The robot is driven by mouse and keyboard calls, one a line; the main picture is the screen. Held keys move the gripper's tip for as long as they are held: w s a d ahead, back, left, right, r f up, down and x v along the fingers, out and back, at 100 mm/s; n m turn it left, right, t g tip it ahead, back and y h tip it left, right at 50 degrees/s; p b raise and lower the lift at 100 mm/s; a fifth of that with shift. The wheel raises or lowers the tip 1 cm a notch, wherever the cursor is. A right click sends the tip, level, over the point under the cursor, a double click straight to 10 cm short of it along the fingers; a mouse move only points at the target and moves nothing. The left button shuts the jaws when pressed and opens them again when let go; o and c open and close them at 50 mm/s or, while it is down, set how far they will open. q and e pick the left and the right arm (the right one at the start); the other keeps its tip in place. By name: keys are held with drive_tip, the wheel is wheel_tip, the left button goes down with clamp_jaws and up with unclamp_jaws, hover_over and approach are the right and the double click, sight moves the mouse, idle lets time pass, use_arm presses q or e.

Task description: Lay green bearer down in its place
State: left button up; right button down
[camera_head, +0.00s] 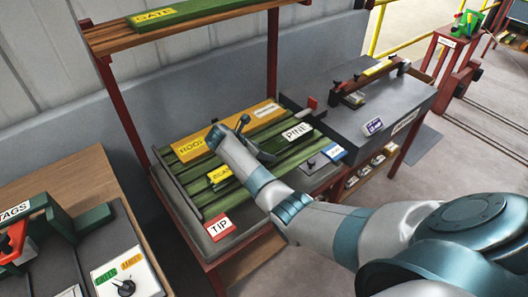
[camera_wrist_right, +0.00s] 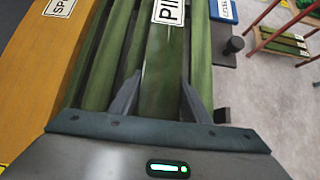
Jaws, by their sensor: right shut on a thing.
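The green bearer (camera_head: 296,131), a flat green bar with a white label reading PINE, lies over or among the green slats (camera_head: 232,196) of a rack. My right gripper (camera_head: 257,142) reaches over the rack and is shut on the bearer. In the right wrist view the two fingers (camera_wrist_right: 160,103) stand on either side of the bearer (camera_wrist_right: 160,75), whose label is cut off at the top. I cannot tell whether the bearer touches the slats. My left gripper is not in view.
A yellow board (camera_head: 190,148) lies along the back of the rack. A red TIP sign (camera_head: 219,226) stands at the front corner. A grey bench (camera_head: 385,105) adjoins on the right. A shelf (camera_head: 180,33) with a green GATE bar overhangs the back.

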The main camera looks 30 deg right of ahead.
drive_tip(key=shift+f, duration=0.1)
idle(0.3)
drive_tip(key=c, duration=1)
unclamp_jaws()
drive_tip(key=shift+f, duration=0.1)
drive_tip(key=b+v, duration=0.1)
drive_tip(key=v, duration=1.1)
drive_tip(key=shift+b, duration=0.4)
